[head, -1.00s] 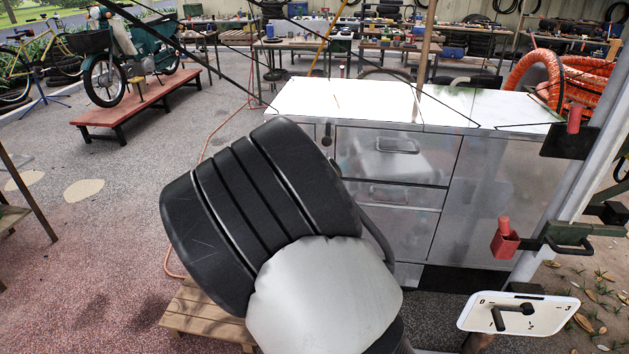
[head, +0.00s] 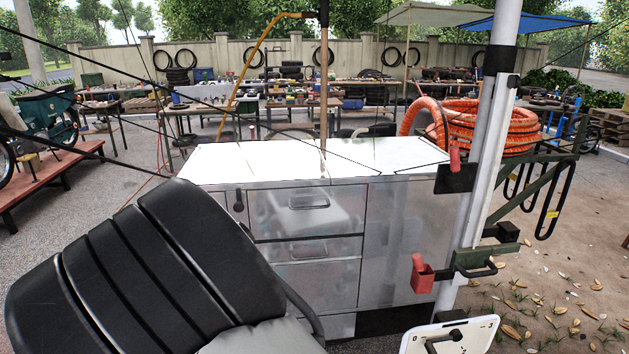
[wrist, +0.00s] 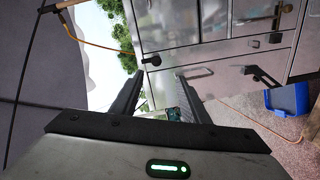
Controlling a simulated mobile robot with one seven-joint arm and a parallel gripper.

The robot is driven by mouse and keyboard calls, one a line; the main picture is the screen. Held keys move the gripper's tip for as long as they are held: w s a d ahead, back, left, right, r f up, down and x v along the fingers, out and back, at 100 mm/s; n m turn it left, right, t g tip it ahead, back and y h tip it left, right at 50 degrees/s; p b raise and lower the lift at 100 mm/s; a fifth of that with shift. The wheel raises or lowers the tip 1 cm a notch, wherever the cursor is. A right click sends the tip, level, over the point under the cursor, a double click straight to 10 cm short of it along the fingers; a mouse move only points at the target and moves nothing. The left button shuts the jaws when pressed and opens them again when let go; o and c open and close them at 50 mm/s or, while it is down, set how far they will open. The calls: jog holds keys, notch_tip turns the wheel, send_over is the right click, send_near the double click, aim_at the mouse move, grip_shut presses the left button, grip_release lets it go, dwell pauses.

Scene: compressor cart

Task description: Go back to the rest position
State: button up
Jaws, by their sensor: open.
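My gripper (wrist: 158,92) shows in the wrist view, with its two dark fingers apart and nothing between them. Beyond the fingers is the metal front of a cabinet with handles, seen tilted. The gap between fingertips and cabinet cannot be judged well. My gripper does not show in the head view. There the metal cabinet (head: 405,240) stands in the middle, with drawers on its front and a bare bright top.
A black ribbed padded seat (head: 150,265), apparently a chair, fills the head view's lower left. A post (head: 487,130) with red holders stands right of the cabinet. An orange hose coil (head: 490,125) lies behind. The wrist view shows a blue bin (wrist: 287,98) and pavement at right.

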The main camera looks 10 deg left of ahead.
jog(key=s+d+r+m+g+p, duration=0.1)
jog(key=d+r+m+g+p, duration=0.25)
jog(key=d, duration=0.55)
jog(key=s+d+r+m+g+p, duration=0.1)
jog(key=d+r+m+g, duration=0.2)
jog(key=d+r+m, duration=0.35)
jog(key=s+d+r+m+g+h+p, duration=0.2)
jog(key=s+d+r+m, duration=0.1)
jog(key=s+d, duration=0.8)
jog(key=s+d+r+m+g+h+p, duration=0.1)
jog(key=s+d+r+m, duration=0.3)
jog(key=s+d, duration=0.8)
jog(key=shift+s+g+h+p, duration=0.4)
jog(key=shift+s+g, duration=0.2)
jog(key=shift+g, duration=0.25)
jog(key=shift+a, duration=0.1)
